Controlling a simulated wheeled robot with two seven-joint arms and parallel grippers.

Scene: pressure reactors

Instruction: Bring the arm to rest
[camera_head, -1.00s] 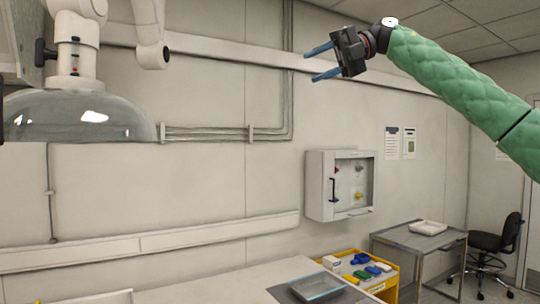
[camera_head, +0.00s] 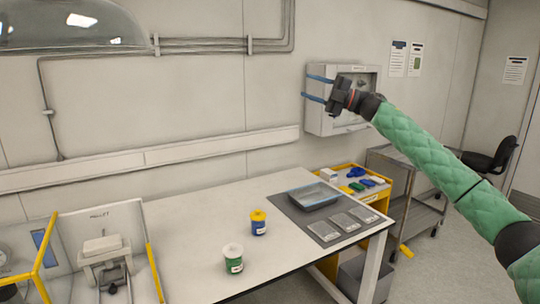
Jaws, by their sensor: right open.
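My right arm, in a green quilted sleeve (camera_head: 425,155), comes in from the right edge of the head view. My right gripper (camera_head: 318,88) is at its end, with two blue fingers apart and pointing left. Nothing is between the fingers. The gripper is raised above the level of the table, in front of the wall cabinet (camera_head: 315,115) in the picture, and hides part of its front. I cannot tell how far apart they are. My left gripper does not show.
A white table (camera_head: 190,205) holds a green-and-white jar (camera_head: 233,263), a yellow-and-blue jar (camera_head: 258,228) and a grey tray (camera_head: 313,201). A yellow-framed stand (camera_head: 152,272) is at left. A yellow cart (camera_head: 377,197), a metal trolley (camera_head: 398,162) and a black chair (camera_head: 488,162) are at right.

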